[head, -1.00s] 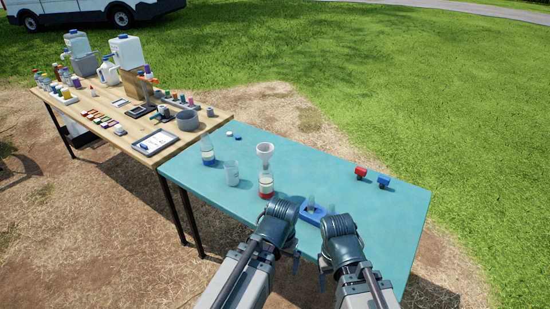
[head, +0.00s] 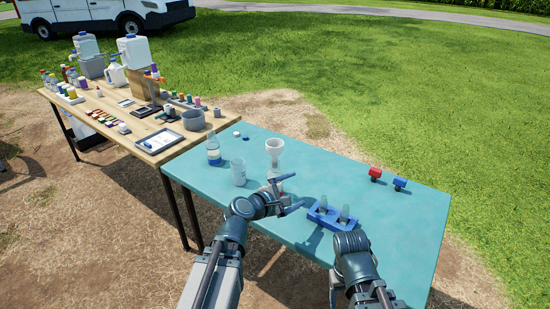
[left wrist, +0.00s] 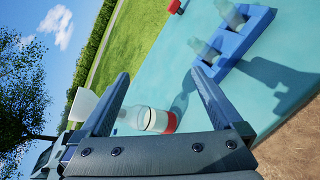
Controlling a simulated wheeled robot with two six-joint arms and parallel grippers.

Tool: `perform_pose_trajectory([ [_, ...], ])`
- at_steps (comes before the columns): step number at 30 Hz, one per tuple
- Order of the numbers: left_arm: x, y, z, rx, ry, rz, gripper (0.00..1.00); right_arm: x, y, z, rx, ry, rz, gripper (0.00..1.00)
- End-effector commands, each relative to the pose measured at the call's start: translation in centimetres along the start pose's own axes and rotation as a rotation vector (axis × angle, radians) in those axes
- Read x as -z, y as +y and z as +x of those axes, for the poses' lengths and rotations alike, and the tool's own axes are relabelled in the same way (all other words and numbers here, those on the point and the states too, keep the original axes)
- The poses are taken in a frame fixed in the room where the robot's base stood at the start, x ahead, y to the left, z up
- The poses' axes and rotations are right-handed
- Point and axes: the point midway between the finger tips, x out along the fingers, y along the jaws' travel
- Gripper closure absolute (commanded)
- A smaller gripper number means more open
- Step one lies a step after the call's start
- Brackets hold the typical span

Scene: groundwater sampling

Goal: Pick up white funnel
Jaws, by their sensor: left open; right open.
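The white funnel (head: 274,147) stands upright with its spout in the mouth of a clear bottle with a red label on the teal table. In the left wrist view the funnel (left wrist: 83,104) shows at the left, partly hidden behind a finger. The bottle (left wrist: 150,119) lies across the view between the two fingers. My left gripper (head: 290,193) is open at the bottle, below the funnel, and hides part of the bottle in the head view. I cannot tell whether it touches. My right gripper (head: 335,285) is open at the table's front edge, mostly hidden by its wrist.
A blue holder (head: 330,215) with clear vials stands right of the bottle. A beaker (head: 238,173) and a blue-labelled bottle (head: 214,152) stand to the left. Red (head: 375,173) and blue (head: 400,183) small items sit at the right. A crowded wooden table (head: 120,115) adjoins at left.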

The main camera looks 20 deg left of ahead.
Motion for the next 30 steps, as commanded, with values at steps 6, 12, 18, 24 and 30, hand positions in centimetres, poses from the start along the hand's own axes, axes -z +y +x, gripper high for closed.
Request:
perform_pose_trajectory([
  [6,2.4,8.0,-2.7,-0.351,-0.061,-0.655,0.00,0.0,0.0,0.0,0.000,0.000,0.000,0.36],
  [12,4.1,10.3,-4.2,-0.474,-0.101,-0.908,0.00,0.0,0.0,0.0,0.000,0.000,0.000,0.36],
  [18,4.3,10.5,-4.1,-0.483,-0.106,-0.931,0.00,0.0,0.0,0.0,0.000,0.000,0.000,0.36],
  [24,4.5,11.3,-2.5,-0.481,-0.106,-0.928,0.00,0.0,0.0,0.0,0.000,0.000,0.000,0.36],
  [30,4.9,12.8,0.5,-0.480,-0.106,-0.926,0.00,0.0,0.0,0.0,0.000,0.000,0.000,0.36],
])
